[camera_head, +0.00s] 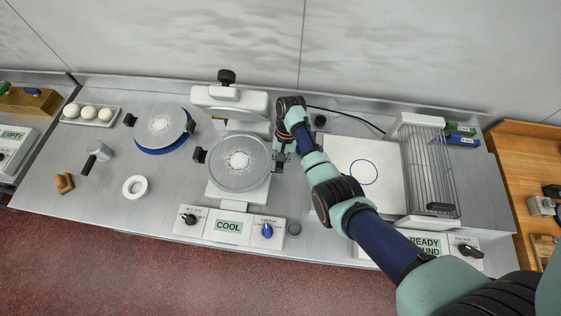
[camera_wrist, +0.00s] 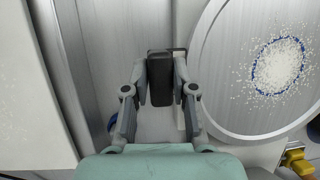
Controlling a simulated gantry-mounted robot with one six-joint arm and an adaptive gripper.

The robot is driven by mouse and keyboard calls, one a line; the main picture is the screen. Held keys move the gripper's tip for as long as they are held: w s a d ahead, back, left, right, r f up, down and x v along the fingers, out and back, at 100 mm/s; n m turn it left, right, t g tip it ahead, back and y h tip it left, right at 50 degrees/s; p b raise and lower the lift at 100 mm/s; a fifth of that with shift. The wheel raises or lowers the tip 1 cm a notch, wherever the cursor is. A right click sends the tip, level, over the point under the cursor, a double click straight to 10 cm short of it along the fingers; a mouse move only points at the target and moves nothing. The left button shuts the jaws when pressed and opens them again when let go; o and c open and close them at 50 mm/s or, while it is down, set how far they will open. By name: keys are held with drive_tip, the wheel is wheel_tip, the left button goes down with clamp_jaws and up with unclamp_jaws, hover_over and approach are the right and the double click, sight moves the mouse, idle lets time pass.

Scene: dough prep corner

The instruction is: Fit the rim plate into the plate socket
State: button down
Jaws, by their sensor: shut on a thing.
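A round grey metal plate (camera_head: 240,178), taken as the rim plate, has white powder at its middle and a black handle block (camera_head: 199,155) on its left. It lies over the white press base (camera_head: 238,203), which hides any socket under it; I cannot tell whether it is seated. My gripper (camera_head: 279,158) is at the plate's right edge. In the wrist view my gripper (camera_wrist: 160,88) is shut on a black handle block (camera_wrist: 160,66) beside the plate (camera_wrist: 225,100), whose powder lies around a blue ring mark.
A second powdered plate (camera_head: 160,122) sits on a blue round base (camera_head: 165,148) to the left. The press head (camera_head: 230,97) rises behind. A white board (camera_head: 350,160) and a wire rack (camera_head: 428,170) stand right. A white ring (camera_head: 135,187) lies on the left counter.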

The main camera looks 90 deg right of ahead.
drive_tip(key=shift+f+b, duration=1.1)
drive_tip(key=shift+f, duration=0.45)
drive_tip(key=c, duration=1)
unclamp_jaws()
drive_tip(key=shift+w, duration=0.1)
drive_tip(key=shift+o, duration=0.7)
drive_tip(key=p+v, duration=0.4)
drive_tip(key=v, duration=0.4)
drive_tip(key=shift+p, duration=0.3)
